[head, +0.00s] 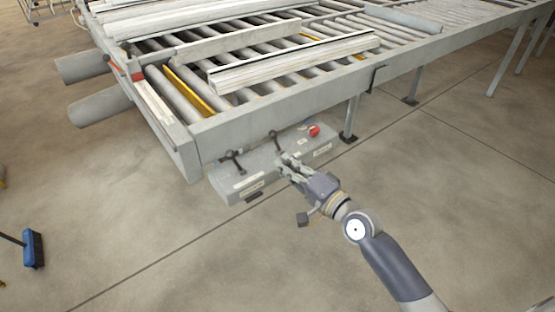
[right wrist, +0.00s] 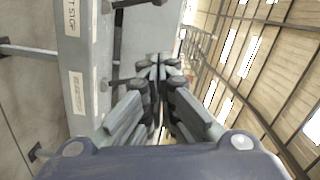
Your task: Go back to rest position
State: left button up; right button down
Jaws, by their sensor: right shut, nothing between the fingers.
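My right gripper (head: 287,166) is at the grey control box (head: 232,183) on the front of the roller bench, close to its levers. In the right wrist view the fingers of my right gripper (right wrist: 158,66) are together with nothing between them. The box has a black-knobbed lever (head: 234,160) on its left part and a red button (head: 314,130) at its right end. A second lever (head: 275,138) stands close to my right gripper; I cannot tell whether they touch. My left gripper is in neither view.
The roller bench (head: 245,118) fills the top of the head view, with pale profiles (head: 290,62) lying on its rollers. Bench legs (head: 350,118) stand behind my right arm. A blue broom (head: 33,249) is at the far left. The concrete floor in front is clear.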

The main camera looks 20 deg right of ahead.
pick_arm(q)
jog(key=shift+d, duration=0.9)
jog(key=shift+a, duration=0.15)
